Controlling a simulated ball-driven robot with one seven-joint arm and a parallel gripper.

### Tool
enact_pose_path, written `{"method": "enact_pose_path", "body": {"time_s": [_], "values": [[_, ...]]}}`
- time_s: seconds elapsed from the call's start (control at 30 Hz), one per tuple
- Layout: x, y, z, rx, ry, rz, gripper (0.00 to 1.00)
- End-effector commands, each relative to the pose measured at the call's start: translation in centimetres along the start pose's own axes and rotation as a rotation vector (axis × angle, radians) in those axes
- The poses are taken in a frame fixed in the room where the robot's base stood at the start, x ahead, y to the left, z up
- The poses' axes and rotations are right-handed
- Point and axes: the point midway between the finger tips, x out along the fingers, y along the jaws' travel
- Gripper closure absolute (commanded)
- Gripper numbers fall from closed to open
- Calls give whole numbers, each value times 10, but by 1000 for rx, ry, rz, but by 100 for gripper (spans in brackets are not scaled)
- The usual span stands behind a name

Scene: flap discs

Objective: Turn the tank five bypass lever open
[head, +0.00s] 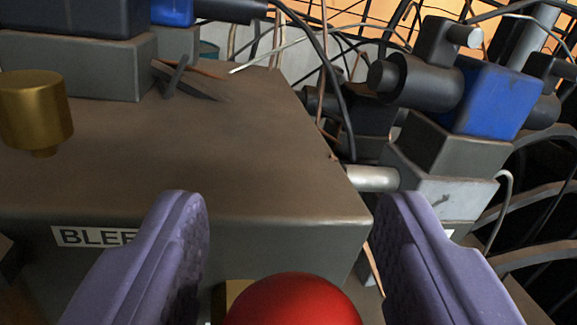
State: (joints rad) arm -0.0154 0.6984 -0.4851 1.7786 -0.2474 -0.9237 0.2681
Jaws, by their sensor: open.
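My gripper (292,208) is open, with its two purple fingers wide apart at the bottom of the head view. A glossy red rounded knob (293,302) shows low between the fingers, cut off by the bottom edge. It appears apart from both fingers. A small part of something yellowish shows just left of the knob. I cannot tell whether the knob belongs to the tank five bypass lever. No tank five label is readable.
A brown-grey block (200,150) with a partly hidden "BLEE…" label (92,237) fills the left and middle. A brass cylinder (36,108) stands on it. Blue and black valve bodies (492,95), a metal pipe stub (372,178) and loose cables crowd the right and back.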

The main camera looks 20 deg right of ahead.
Motion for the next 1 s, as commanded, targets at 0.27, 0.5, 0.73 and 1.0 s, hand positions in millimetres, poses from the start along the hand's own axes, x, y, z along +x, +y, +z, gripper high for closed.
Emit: {"method": "enact_pose_path", "body": {"time_s": [0.27,0.5,0.73,1.0], "values": [[8,0,-1,0,0,0,42],[8,0,-1,0,0,0,78],[8,0,-1,1,0,0,100],[9,5,-1,42,-7,1,100]]}}
